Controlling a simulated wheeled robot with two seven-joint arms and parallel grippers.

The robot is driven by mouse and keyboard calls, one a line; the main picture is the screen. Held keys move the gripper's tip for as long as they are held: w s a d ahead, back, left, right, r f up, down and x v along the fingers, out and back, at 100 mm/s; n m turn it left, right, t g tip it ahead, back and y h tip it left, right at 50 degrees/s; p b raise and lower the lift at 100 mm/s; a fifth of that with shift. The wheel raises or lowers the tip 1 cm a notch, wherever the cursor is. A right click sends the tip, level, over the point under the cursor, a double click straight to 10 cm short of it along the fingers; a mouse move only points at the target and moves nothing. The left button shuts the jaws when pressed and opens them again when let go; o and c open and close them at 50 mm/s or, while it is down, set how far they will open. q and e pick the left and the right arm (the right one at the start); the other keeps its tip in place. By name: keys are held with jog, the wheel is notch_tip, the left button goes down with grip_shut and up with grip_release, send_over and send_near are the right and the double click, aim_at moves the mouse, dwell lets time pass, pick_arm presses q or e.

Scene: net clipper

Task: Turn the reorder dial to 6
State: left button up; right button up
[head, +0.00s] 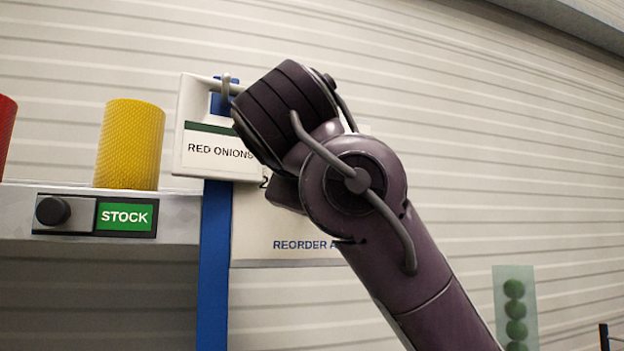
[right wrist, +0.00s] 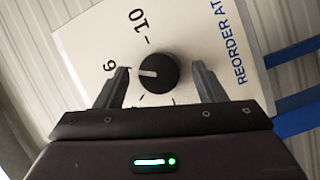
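The reorder dial (right wrist: 157,73) is a round black knob with a white pointer mark on a white panel (right wrist: 190,30). In the right wrist view its pointer is toward the picture's left, roughly at the printed 6 (right wrist: 110,66); the left finger partly covers that area. A printed 10 (right wrist: 138,22) stands above. My right gripper (right wrist: 160,70) is open, one finger on each side of the knob, with visible gaps. In the head view my right arm hides the dial; only part of the panel (head: 275,235) shows, with "REORDER A" and a 2. My left gripper is not in view.
A "RED ONIONS" sign (head: 215,152) and a blue post (head: 214,260) stand beside my right arm. A shelf edge (head: 180,215) carries a yellow cylinder (head: 130,144), a red one (head: 5,130) and a STOCK label (head: 125,216) with a black knob (head: 52,210).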

jog(key=s+b, duration=0.2)
jog(key=s, duration=0.5)
jog(key=shift+s+a+r+b, duration=0.2)
jog(key=shift+s+a+b, duration=0.15)
jog(key=shift+s, duration=0.05)
dwell(0.4)
